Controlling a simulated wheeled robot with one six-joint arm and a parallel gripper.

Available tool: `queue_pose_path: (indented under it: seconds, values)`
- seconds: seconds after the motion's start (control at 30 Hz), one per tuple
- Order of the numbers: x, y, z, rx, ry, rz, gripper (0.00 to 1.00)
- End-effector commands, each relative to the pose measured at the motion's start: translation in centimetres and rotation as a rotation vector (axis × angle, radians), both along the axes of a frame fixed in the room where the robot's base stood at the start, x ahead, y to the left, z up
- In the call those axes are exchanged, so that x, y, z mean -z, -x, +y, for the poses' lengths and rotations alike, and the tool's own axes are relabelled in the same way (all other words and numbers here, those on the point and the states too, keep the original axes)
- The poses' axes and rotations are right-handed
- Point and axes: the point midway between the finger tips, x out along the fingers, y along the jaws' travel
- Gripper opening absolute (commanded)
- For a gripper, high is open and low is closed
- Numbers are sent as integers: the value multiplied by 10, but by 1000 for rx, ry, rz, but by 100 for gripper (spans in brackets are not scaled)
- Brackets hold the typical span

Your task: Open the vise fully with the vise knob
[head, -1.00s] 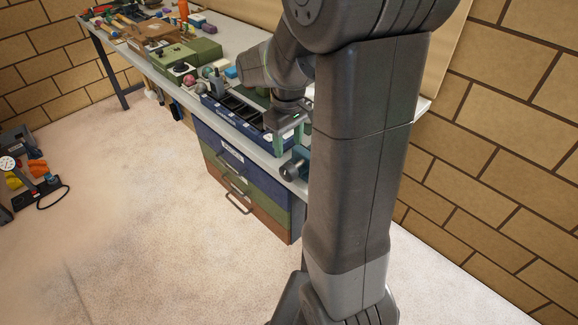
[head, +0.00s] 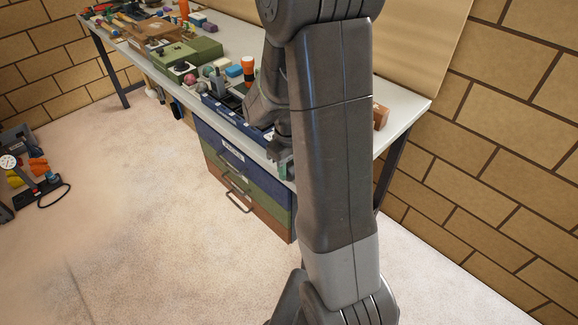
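My gripper (head: 283,168) is low over the front edge of the workbench, above the right side of the drawer cabinet. My own arm covers much of it, and I cannot tell whether its fingers are open or shut. The teal vise and its dark knob are hidden behind my gripper and arm. A small green-teal patch shows at the gripper's lower end; I cannot tell whether it is a finger or part of the vise. Contact with the knob cannot be seen.
The drawer cabinet (head: 240,188) with handles is beneath. The floor in front is open.

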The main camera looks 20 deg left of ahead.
Motion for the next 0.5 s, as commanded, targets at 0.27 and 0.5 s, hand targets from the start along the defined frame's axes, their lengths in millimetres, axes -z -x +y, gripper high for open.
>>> queue_pose_path:
  seconds: [0.27,0.5]
  values:
    - [-1,0,1,-1,9,5,5]
    - [-2,-1,3,-2,128,55,5]
